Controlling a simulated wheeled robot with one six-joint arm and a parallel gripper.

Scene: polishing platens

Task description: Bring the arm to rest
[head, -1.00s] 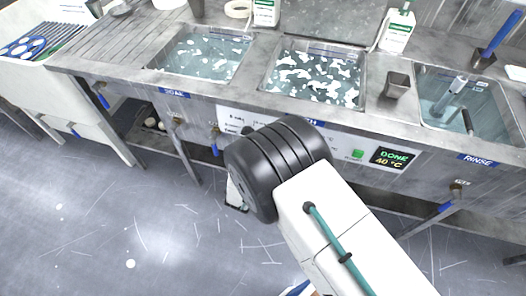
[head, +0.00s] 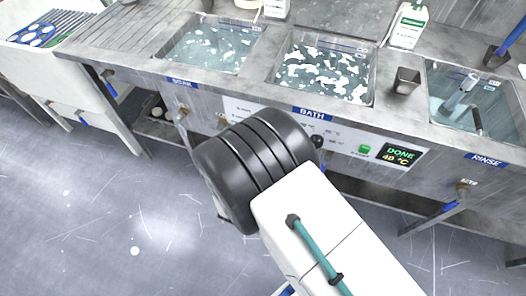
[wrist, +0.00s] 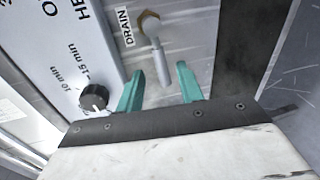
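My arm, white with dark joint rings, reaches out in front of the sink unit in the head view and hides my gripper there. Beyond the fingers is the front panel of the unit, with a black timer knob (wrist: 94,97) at the left and a drain valve with a grey lever (wrist: 160,62) behind the gap. I cannot tell from this view whether the fingers touch the lever; they look apart from it.
The steel unit holds a soak basin (head: 208,48), a foamy bath basin (head: 322,70) and a rinse basin (head: 470,100). A display (head: 398,154) reads DONE, 40 °C. A metal cup (head: 406,81) stands between bath and rinse. Open floor (head: 120,220) lies at the lower left.

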